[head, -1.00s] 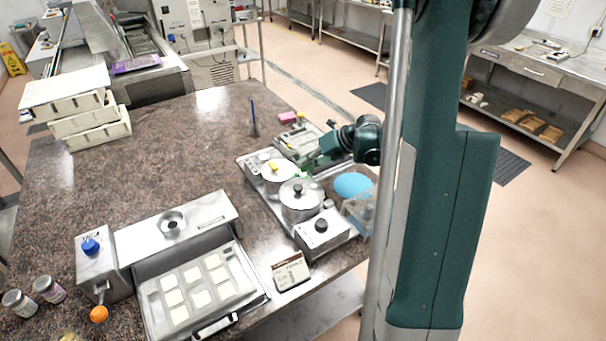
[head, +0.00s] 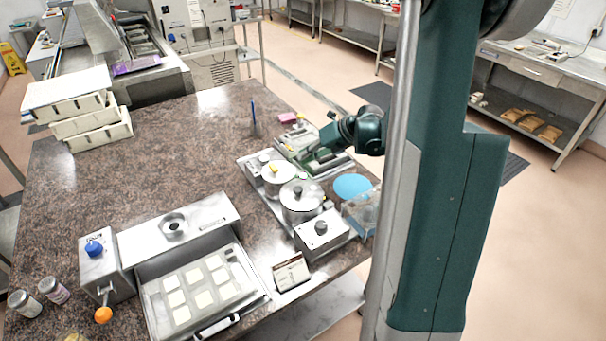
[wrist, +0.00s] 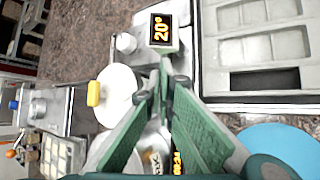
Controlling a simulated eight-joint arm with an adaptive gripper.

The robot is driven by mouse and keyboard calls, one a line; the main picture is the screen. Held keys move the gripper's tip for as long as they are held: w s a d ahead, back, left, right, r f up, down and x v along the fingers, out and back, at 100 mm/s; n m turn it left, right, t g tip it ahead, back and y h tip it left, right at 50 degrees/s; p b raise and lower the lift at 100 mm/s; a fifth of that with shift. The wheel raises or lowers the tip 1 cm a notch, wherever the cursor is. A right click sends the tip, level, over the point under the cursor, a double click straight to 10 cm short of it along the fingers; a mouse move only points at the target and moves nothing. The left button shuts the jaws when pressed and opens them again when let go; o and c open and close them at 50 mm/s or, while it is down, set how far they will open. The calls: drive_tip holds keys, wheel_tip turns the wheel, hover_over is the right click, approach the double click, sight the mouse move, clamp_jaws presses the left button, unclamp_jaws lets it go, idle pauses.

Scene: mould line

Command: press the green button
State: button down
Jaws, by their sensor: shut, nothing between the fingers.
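My gripper (head: 308,166) has green fingers and is over the tabletop equipment, behind the steel pot and to the right of the white disc. In the wrist view its fingertips (wrist: 164,82) meet with nothing between them. Just beyond them is a small box with an orange "20°" display (wrist: 162,28). A second orange display (wrist: 177,162) shows partly between the fingers. I cannot make out the green button in either view; the green fingers cover part of the equipment. I cannot tell whether the fingertips touch anything.
A white disc with a yellow knob (wrist: 95,93) lies left of the fingers in the wrist view. A grey mould tray (wrist: 222,50) and a blue disc (wrist: 283,148) are on the right. The lidded steel pot (head: 301,203) stands nearby. The table's left middle (head: 170,150) is clear.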

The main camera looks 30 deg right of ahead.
drive_tip(key=shift+r, duration=0.9)
drive_tip(key=c, duration=3.2)
unclamp_jaws()
